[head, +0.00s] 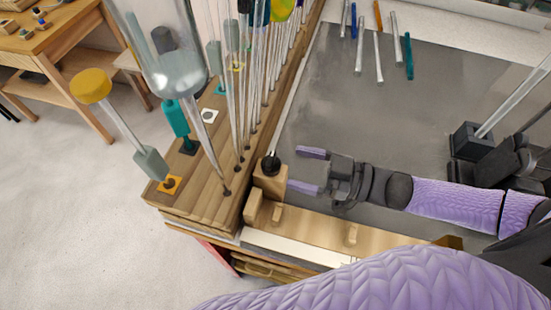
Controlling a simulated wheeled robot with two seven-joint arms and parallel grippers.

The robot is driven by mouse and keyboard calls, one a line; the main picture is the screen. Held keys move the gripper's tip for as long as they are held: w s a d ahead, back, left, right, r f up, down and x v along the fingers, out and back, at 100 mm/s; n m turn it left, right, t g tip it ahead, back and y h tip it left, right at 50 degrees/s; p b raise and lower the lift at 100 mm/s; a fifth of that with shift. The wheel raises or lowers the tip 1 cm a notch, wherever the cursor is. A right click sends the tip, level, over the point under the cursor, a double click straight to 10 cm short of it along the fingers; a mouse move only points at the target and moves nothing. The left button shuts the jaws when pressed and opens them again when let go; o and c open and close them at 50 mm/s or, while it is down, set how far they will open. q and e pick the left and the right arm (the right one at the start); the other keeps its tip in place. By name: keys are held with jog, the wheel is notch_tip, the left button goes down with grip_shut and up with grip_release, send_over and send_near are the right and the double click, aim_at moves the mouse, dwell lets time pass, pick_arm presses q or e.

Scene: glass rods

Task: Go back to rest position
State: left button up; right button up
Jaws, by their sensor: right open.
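My right gripper (296,169) is open, with its two purple fingers pointing left over the dark tabletop (330,95). Nothing shows between its fingers. A small wooden block (270,185) with a dark top piece is just left of the fingertips; I cannot tell whether they touch. Several clear glass rods (238,120) stand upright in the wooden rack (192,200) left of the gripper. My left gripper is out of view.
Loose glass rods (378,58) and coloured sticks (408,57) lie at the back. A dark holder (470,141) with rods stands at the right. A wooden strip (318,232) runs along the front. The tabletop's middle is clear.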

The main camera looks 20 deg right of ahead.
jog(key=shift+v, duration=1)
